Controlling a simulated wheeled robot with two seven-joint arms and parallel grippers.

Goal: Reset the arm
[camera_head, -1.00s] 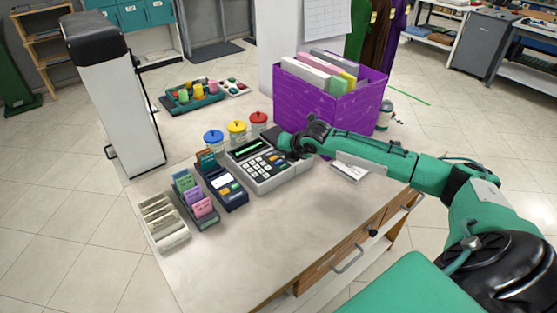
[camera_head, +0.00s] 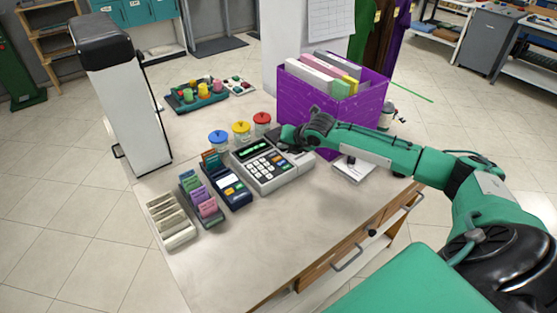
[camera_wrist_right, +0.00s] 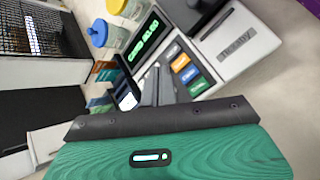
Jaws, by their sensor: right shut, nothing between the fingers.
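My right arm comes in from the right in the head view. Its gripper (camera_head: 290,135) is over the back right part of the grey cash register (camera_head: 268,168), in front of the purple box. The fingers are shut and empty. In the right wrist view the closed fingers (camera_wrist_right: 158,80) point toward the register (camera_wrist_right: 235,42), with its green display and coloured keys beyond them. Whether the gripper touches the register cannot be told. My left gripper is not in view.
A purple box of folders (camera_head: 335,112) stands close behind my right forearm. Jars with blue, yellow and red lids (camera_head: 241,131) stand behind the register. A card terminal (camera_head: 228,187) and card holder (camera_head: 203,203) are left of it. The counter's front (camera_head: 270,240) is clear.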

